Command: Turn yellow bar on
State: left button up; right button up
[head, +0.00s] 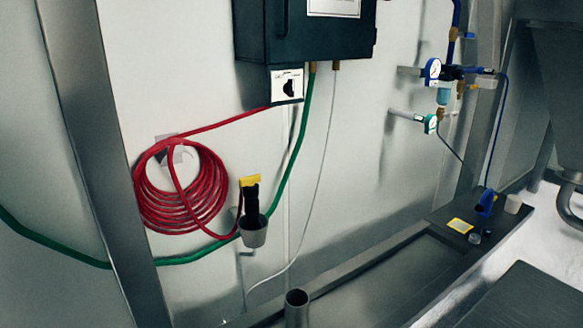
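Several yellow parts are in the head view, and I cannot tell which one is the yellow bar. A yellow piece (250,181) tops a black upright handle-like object (251,205) standing in a grey cup (253,232) on the wall. A flat yellow-edged piece (460,225) lies on the dark ledge at the right. A small yellowish part (487,84) sits by the blue valve and gauge assembly (442,72) on the wall. I cannot tell the on or off state of any of them. Neither gripper is in view.
A coiled red hose (180,190) and a green hose (200,256) hang along the wall below a dark box (305,32). A metal post (92,150) stands at the left. A grey tube (297,304) rises at the bottom. The dark ledge (400,250) holds several small objects.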

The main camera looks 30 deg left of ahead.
aim_at(250, 180)
jog(key=u, duration=1.25)
